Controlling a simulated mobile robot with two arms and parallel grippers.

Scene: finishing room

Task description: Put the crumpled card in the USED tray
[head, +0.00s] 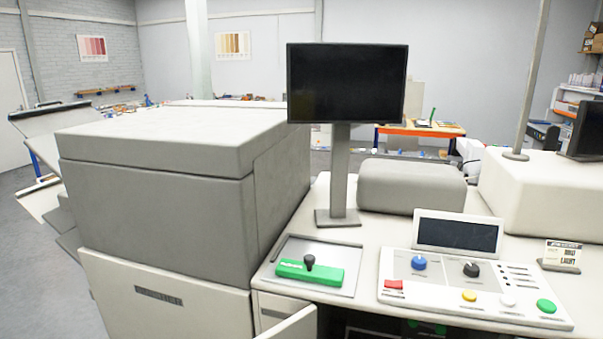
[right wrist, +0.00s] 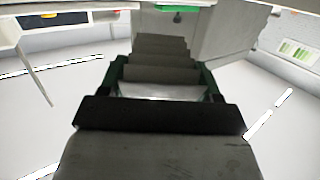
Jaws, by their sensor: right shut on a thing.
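My right gripper (right wrist: 161,72) fills the middle of the right wrist view, with a grey body, a black crossbar and dark green sides. Grey stepped shapes lie between and beyond its sides. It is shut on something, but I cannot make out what. I cannot make out the crumpled card or a tray marked USED in either view. Neither gripper shows in the head view, and the left one is nowhere in view.
A large grey machine (head: 160,215) stands at left. The console counter right of it carries a monitor (head: 347,83), a green block with a black knob (head: 310,271), a button panel (head: 430,290) and a small sign (head: 561,256). Grey floor (head: 40,265) is open at far left.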

